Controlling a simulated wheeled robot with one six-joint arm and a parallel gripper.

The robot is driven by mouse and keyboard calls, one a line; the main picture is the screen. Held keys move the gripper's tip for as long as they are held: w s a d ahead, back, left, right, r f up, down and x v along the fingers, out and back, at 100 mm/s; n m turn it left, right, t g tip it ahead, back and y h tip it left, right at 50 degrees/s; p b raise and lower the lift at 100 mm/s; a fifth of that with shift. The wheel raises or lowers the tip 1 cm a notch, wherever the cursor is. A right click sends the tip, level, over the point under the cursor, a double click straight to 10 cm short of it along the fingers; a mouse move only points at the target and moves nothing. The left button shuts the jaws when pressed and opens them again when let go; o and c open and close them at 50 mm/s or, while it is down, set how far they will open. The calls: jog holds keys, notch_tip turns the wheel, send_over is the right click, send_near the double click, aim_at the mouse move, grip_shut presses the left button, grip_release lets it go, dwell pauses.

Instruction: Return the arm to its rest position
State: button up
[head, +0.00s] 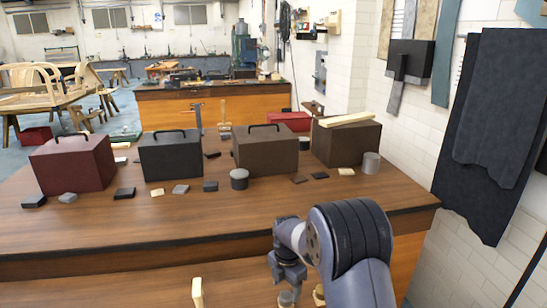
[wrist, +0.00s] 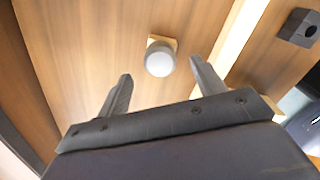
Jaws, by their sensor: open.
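My arm (head: 345,240) is blue-grey and reaches over the near part of the wooden bench at the bottom right of the head view. My gripper (wrist: 163,84) shows in the wrist view with its two dark fingers spread wide apart and nothing held. Between and beyond the fingertips is a pale grey round knob (wrist: 160,60) on a small wooden block, apart from the fingers. In the head view the gripper is mostly hidden low behind and below the wrist.
A bench top (head: 240,220) holds a maroon box (head: 72,165), a black box (head: 170,157), two brown boxes (head: 265,150) (head: 347,143), a grey cylinder (head: 371,163) and several small blocks. A pale stick (head: 197,292) stands at the front. A brick wall is right.

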notch_tip(320, 180, up, 6)
jog(key=p, duration=0.3)
jog(key=shift+f, duration=0.15)
